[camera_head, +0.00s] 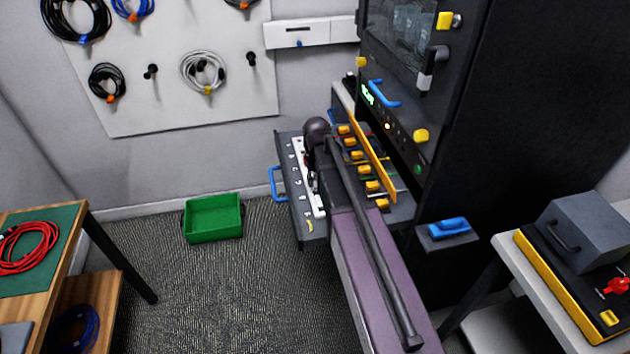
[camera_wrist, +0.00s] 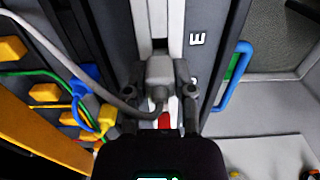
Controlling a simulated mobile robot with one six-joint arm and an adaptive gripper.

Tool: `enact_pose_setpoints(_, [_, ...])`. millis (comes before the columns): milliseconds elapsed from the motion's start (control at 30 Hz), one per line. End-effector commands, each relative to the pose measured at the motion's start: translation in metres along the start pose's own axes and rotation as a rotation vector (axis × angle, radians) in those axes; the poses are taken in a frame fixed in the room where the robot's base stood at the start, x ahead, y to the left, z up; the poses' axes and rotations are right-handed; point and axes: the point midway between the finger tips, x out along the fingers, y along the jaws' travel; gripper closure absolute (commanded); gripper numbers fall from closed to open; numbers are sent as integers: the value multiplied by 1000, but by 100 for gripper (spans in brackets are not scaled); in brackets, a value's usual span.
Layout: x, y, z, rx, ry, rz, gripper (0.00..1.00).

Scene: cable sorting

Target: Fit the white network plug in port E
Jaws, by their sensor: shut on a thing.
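My gripper (camera_wrist: 160,85) is shut on the white network plug (camera_wrist: 160,69), which looks light grey in the wrist view. A grey cable (camera_wrist: 75,72) runs from the plug to the upper left. The plug lies over the white port strip (camera_wrist: 144,22), beside the letter E (camera_wrist: 197,39). The port opening is hidden, and I cannot tell whether the plug is in it or only in front of it.
Several yellow plugs (camera_head: 357,155) with coloured cables line the drawer beside a yellow bar (camera_head: 375,155). A blue handle (camera_wrist: 232,76) is on the drawer's outer side. The dark cabinet (camera_head: 500,110) rises at right. A green bin (camera_head: 213,217) stands on the floor at left.

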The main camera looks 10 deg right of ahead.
Motion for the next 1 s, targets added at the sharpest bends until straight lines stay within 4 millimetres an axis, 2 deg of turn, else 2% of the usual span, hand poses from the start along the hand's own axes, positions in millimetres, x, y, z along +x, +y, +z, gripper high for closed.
enact_pose_setpoints(1000, [8,0,0,0,0,0,100])
